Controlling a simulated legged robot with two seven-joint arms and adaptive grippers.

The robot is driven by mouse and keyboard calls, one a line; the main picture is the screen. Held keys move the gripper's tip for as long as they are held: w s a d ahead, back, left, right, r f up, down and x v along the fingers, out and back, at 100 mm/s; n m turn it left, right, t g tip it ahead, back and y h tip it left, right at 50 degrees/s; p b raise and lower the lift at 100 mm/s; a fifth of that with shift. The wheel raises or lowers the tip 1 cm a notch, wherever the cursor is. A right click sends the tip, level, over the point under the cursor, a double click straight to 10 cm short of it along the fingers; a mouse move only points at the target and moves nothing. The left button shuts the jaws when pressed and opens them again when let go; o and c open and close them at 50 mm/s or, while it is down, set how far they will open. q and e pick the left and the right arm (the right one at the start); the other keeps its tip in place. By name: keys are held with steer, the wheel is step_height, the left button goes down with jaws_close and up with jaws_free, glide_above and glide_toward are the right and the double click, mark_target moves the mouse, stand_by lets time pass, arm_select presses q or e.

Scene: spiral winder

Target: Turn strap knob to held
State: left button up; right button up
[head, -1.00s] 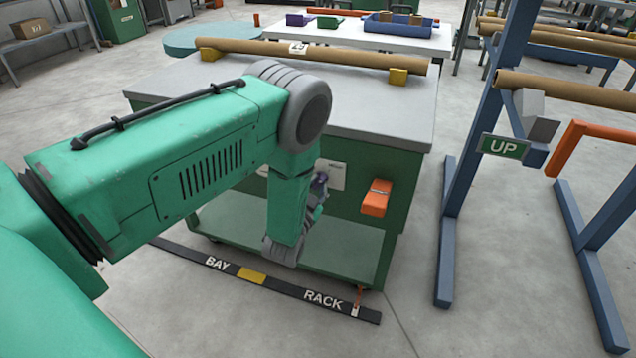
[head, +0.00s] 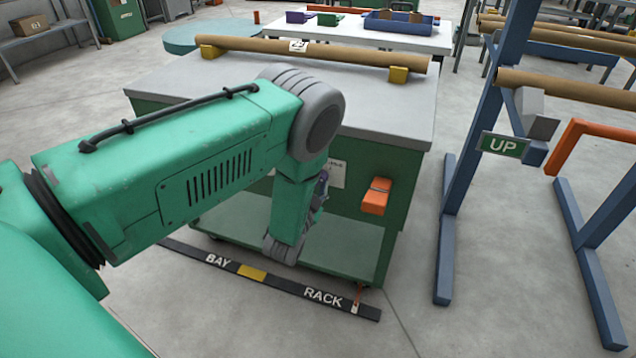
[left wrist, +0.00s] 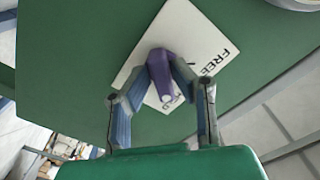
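The strap knob (left wrist: 160,68) is purple and sits on a white label plate (left wrist: 205,45) on a green panel in the left wrist view. The plate reads FREE at one side; other lettering is mostly hidden by the knob and fingers. The knob's arm points toward the bottom of that view, slightly right. My left gripper (left wrist: 164,76) has a finger on each side of the knob, with the tips against it. In the head view my left wrist hangs in front of the green cart (head: 350,215), covering part of the plate. My right gripper is out of view.
An orange block (head: 376,196) is on the cart's front, right of the plate. A cardboard tube (head: 320,53) rests on yellow blocks on the cart top. A black BAY RACK strip (head: 285,283) lies on the floor. A blue stand (head: 470,150) with an UP sign is at right.

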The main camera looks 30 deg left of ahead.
arm_select(q)
steer(key=shift+o, duration=0.2)
steer(key=v, duration=1.2)
steer(key=shift+f, duration=0.15)
steer(key=s+d+f+n+g+h+p, duration=0.1)
steer(key=s+d+n+g+h+p, duration=0.1)
steer(key=s+g, duration=0.6)
steer(key=s+d+f+n+g+h+p, duration=0.1)
steer(key=s+g, duration=0.7)
steer(key=s, duration=1.1)
steer(key=d+n+h+p, duration=0.1)
steer(key=d+p, duration=0.1)
steer(key=d, duration=0.1)
steer(key=shift+f+n+g+p, duration=0.25)
steer(key=shift+n+g+p, duration=0.15)
